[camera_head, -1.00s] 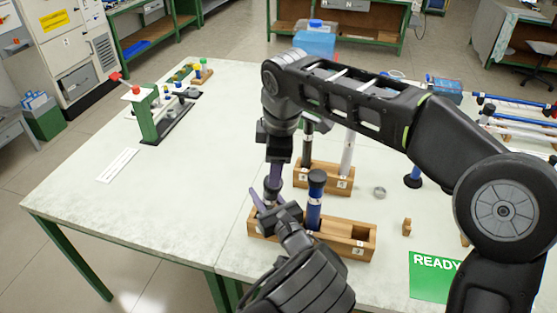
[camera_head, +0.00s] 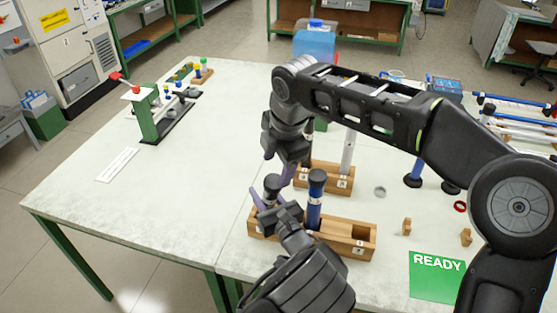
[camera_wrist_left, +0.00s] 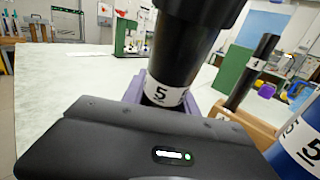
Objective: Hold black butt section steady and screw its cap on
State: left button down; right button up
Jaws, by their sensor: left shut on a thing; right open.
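The black butt section (camera_wrist_left: 172,62) carries a white label "5" and stands upright in the left wrist view; its top (camera_head: 272,183) shows in the head view. A wider black cap (camera_wrist_left: 205,8) sits on its upper end, cut off by the frame edge; I cannot tell how tightly it is seated. My left gripper (camera_head: 265,203) is shut around the section, at the left end of the front wooden rack (camera_head: 335,243). My right gripper (camera_head: 287,176) is open and empty, just above and to the right of the cap. The section's lower end is hidden.
A blue section (camera_head: 314,205) with a black top stands close by in the front rack, right of my left gripper. A rear rack (camera_head: 340,182) holds upright rods. A grey ring (camera_head: 380,192), red ring (camera_head: 460,206) and green READY mat (camera_head: 437,275) lie right.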

aim_at(274, 181)
jog(key=x, duration=0.6)
jog(key=shift+f, duration=0.2)
jog(key=shift+c, duration=0.3)
grip_shut()
